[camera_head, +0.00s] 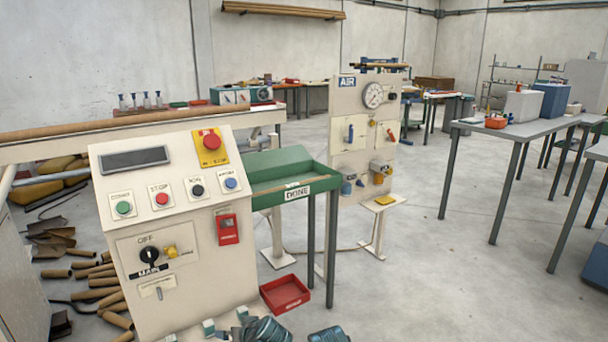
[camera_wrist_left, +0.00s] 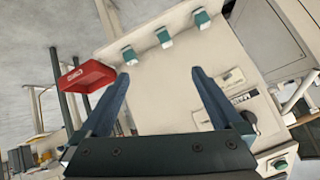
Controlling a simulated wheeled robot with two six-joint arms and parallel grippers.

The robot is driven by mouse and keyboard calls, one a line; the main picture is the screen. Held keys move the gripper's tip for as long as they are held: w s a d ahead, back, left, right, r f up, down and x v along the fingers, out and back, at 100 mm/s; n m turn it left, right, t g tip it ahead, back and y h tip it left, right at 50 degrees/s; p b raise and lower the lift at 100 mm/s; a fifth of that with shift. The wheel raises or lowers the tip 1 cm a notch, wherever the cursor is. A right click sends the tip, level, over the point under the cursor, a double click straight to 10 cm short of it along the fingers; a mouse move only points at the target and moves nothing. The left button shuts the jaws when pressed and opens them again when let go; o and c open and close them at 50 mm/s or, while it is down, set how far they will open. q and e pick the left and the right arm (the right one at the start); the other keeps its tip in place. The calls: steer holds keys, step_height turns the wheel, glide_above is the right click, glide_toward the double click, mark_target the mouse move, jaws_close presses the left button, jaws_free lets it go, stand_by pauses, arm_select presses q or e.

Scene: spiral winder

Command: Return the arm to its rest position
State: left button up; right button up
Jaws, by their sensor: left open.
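My left gripper (camera_wrist_left: 160,75) is open, with its two blue fingers spread and nothing between them. Its fingers point toward the cream control console (camera_wrist_left: 180,75), which also shows in the head view (camera_head: 205,285). Three teal clips (camera_wrist_left: 164,37) lie along the console's edge beyond the fingertips. Dark blue parts at the bottom edge of the head view look like mine, but no fingers can be made out there. My right gripper is not in view.
A red bin (camera_head: 285,294) stands on the floor right of the console, below the green DONE tray (camera_head: 290,190). The AIR panel (camera_head: 350,125) stands behind. Cardboard tubes (camera_head: 95,285) lie at left. Floor is clear at right, before a grey table (camera_head: 530,130).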

arm_select(q)
steer(key=s+d+f+m+g+h, duration=0.2)
steer(key=s+d+f+m+g, duration=0.15)
steer(key=s+d, duration=0.3)
steer(key=s+d+f+m+g+h, duration=0.3)
steer(key=s+d+f+g, duration=0.15)
steer(key=s, duration=0.35)
step_height(320, 180, up, 30)
steer(key=d+p, duration=0.1)
steer(key=p, duration=2.8)
steer(key=shift+s+r+p, duration=0.2)
steer(key=shift+r+p, duration=0.05)
steer(key=shift+p, duration=0.15)
steer(key=shift+m, duration=0.25)
